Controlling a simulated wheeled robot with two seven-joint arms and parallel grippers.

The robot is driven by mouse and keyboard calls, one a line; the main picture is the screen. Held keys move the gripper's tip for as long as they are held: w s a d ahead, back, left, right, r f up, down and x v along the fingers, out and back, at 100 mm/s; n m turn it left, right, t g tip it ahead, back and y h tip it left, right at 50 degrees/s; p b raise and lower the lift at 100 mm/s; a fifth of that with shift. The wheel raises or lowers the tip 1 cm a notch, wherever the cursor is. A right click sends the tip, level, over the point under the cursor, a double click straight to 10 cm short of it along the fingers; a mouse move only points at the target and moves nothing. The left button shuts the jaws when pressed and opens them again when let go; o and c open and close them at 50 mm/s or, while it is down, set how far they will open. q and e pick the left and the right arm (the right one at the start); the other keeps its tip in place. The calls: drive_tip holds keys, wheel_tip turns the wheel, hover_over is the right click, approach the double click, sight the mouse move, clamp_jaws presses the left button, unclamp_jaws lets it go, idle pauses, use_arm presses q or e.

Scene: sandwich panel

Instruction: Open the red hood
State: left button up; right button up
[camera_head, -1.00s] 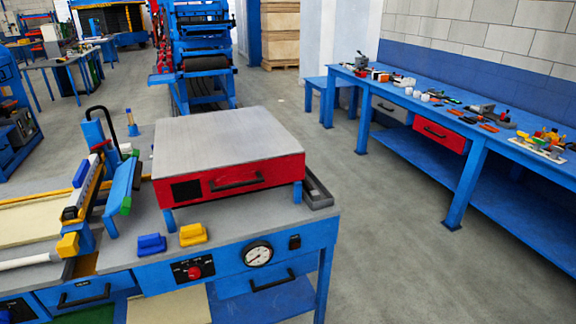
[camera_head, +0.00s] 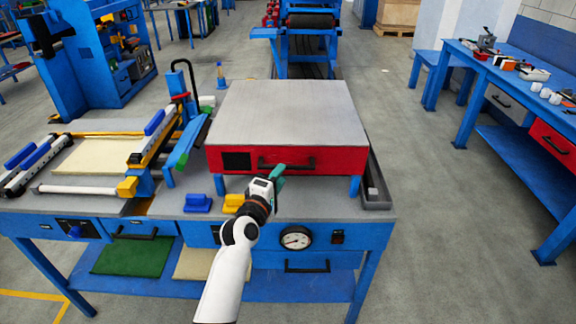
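The red hood (camera_head: 342,160) is a red box with a flat grey top, standing on blue legs on the blue workbench. A black bar handle (camera_head: 300,163) runs across its front face, and a dark grille is at the front left. The hood lies level and looks closed. My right gripper is not in view.
A blue block (camera_head: 197,204) and a yellow block (camera_head: 233,203) sit on the bench front, left of my gripper. A pressure gauge (camera_head: 296,238) is on the bench front. A grey tray (camera_head: 376,190) lies right of the hood. Floor to the right is clear.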

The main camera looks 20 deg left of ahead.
use_arm(q)
drive_tip(key=shift+w+d, duration=0.15)
drive_tip(key=shift+w, duration=1.1)
drive_tip(key=shift+w+d, duration=0.15)
drive_tip(key=shift+w, duration=1.05)
clamp_jaws()
